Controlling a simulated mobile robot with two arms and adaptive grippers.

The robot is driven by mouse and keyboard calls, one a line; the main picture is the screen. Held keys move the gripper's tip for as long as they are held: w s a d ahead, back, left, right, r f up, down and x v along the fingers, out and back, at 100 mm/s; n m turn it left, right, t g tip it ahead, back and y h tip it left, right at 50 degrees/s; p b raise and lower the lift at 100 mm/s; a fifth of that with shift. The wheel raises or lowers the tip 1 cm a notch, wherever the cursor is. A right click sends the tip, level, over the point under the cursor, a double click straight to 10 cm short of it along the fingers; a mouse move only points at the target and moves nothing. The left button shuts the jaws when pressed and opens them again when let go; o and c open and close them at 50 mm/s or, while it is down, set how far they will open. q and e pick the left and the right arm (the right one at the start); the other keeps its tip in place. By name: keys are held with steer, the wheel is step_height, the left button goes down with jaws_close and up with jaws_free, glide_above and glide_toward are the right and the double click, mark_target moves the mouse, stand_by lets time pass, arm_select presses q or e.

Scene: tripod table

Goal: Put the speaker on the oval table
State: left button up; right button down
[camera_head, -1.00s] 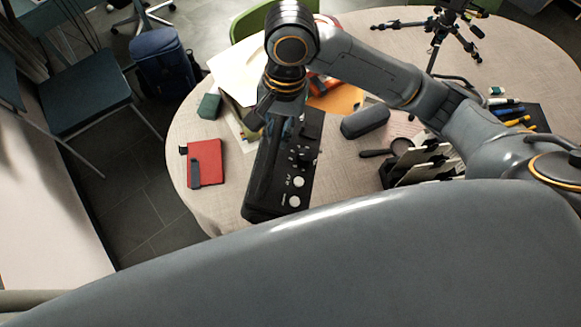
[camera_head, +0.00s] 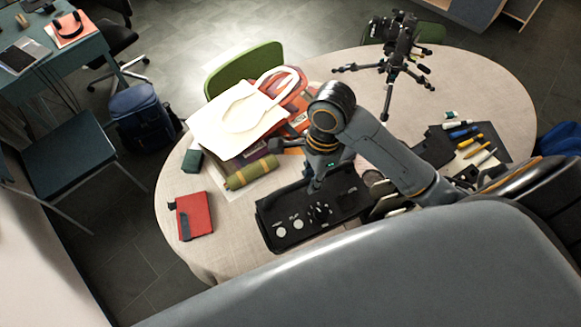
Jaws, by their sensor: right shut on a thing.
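The speaker is a long black box (camera_head: 345,205) with knobs and white buttons on its face. In the head view it is over the front part of the oval table (camera_head: 230,245), which has a pale cloth-like top. My right gripper (camera_head: 314,184) comes down from above and is shut on the speaker's far edge. I cannot tell whether the speaker's underside touches the table top. My arm hides part of the table behind it. My left gripper is not in view.
A red notebook (camera_head: 194,215) lies left of the speaker. A green-brown roll (camera_head: 251,172), a white tote bag (camera_head: 240,117) and books lie behind it. Markers (camera_head: 474,140) are at the right and a camera tripod (camera_head: 392,62) at the back. Bare table shows between notebook and speaker.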

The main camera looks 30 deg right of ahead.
steer(key=w+a+f, duration=0.7)
steer(key=w+f, duration=0.4)
steer(key=f, duration=0.1)
steer(key=shift+a+f, duration=0.15)
steer(key=shift+f, duration=0.1)
steer(key=c, duration=1.7)
jaws_free()
steer(key=shift+s+f, duration=0.2)
steer(key=o, duration=0.4)
steer(key=shift+c, duration=0.2)
steer(key=shift+o, duration=0.3)
steer(key=shift+w, duration=0.25)
